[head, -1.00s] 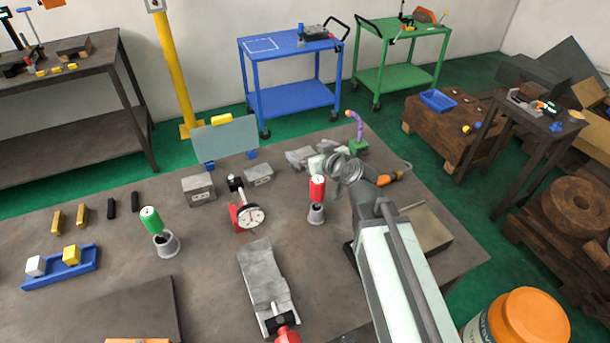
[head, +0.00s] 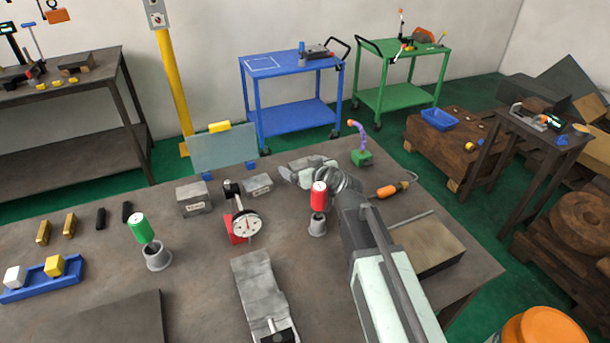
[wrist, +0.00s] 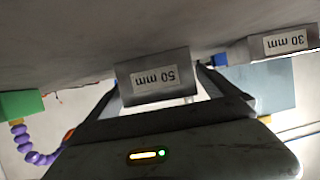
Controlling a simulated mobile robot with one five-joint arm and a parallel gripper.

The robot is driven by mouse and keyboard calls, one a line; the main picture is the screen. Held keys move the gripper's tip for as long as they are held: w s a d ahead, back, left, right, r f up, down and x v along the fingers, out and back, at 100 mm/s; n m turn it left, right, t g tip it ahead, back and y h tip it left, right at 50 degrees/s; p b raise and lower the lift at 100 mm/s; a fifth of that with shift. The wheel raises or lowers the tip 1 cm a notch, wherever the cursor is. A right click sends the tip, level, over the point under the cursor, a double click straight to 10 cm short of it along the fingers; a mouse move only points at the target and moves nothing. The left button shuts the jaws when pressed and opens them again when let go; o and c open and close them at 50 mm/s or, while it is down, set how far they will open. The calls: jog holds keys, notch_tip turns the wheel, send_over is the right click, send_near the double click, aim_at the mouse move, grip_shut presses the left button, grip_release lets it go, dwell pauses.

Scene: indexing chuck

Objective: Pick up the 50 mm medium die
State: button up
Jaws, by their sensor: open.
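The 50 mm die (wrist: 156,84) is a grey block with a white label. In the wrist view it sits on the table surface, which appears upside down at the top. My gripper (wrist: 163,92) is open, with one dark finger to each side of the die's lower part in the picture. I cannot tell whether the fingers touch it. In the head view my gripper (head: 298,174) is low over the table's back part and largely hides the spot in front of it, so the die is not clear there.
The 30 mm die (wrist: 284,44) stands beside it. In the head view are a dial gauge (head: 245,225), a red-topped holder (head: 319,197), a green flexible-arm base (head: 362,159), a clear panel (head: 222,152) and an orange-handled tool (head: 387,191) near my arm.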

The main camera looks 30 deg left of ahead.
aim_at(300, 160)
jog(key=shift+w+a+f, duration=0.3)
jog(key=shift+w+a, duration=0.05)
jog(key=shift+a, duration=0.15)
jog(key=shift+s+r, duration=0.1)
jog(key=shift+r, duration=0.05)
grip_shut()
jog(key=shift+r, duration=0.1)
notch_tip(300, 160, up, 10)
jog(key=p, duration=1)
